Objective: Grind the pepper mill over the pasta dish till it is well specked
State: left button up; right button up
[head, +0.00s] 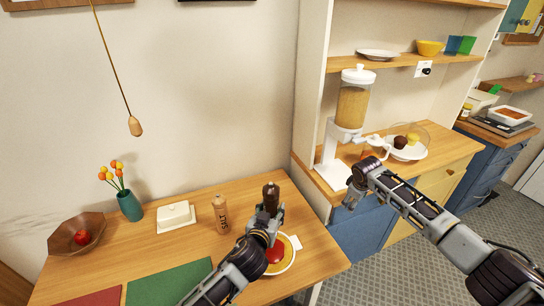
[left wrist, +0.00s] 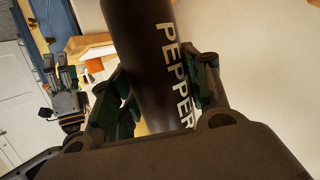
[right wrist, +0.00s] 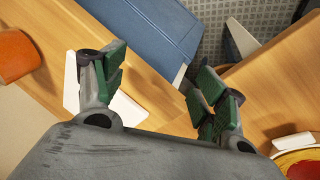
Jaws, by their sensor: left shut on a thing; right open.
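The dark brown pepper mill (head: 271,195) stands roughly upright in my left gripper (head: 268,217). In the left wrist view the fingers are closed on both sides of its body (left wrist: 150,55), lettered PEPPER. The pasta dish (head: 290,262), with red sauce in its middle, lies on the table just below, partly hidden by my left gripper and arm. Its edge also shows at the lower right of the right wrist view (right wrist: 304,160). I cannot make out pepper specks. My right gripper (head: 352,193) is open and empty, in front of the sideboard, right of the mill; its fingers stand apart in the right wrist view (right wrist: 162,88).
A light wooden mill (head: 220,215) stands left of my left gripper. A butter dish (head: 176,217), vase (head: 130,206), bowl (head: 75,235) and green mat (head: 165,284) are further left. A cereal dispenser (head: 352,105) stands on the sideboard (head: 445,160) behind my right arm.

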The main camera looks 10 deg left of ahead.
jog(key=s+a+r+n+g+y, duration=0.1)
jog(key=s+a+r, duration=0.1)
jog(key=a+r, duration=0.7)
notch_tip(320, 180, up, 20)
jog(key=n+g, duration=0.3)
jog(key=n, duration=0.3)
send_over(272, 183)
jog(key=shift+w+d, duration=0.1)
jog(key=shift+w, duration=0.25)
jog(key=shift+s+r, duration=0.35)
jog(key=shift+s, duration=0.05)
jog(key=shift+f, duration=0.2)
jog(key=shift+f, duration=5.85)
jog(key=shift+c, duration=0.5)
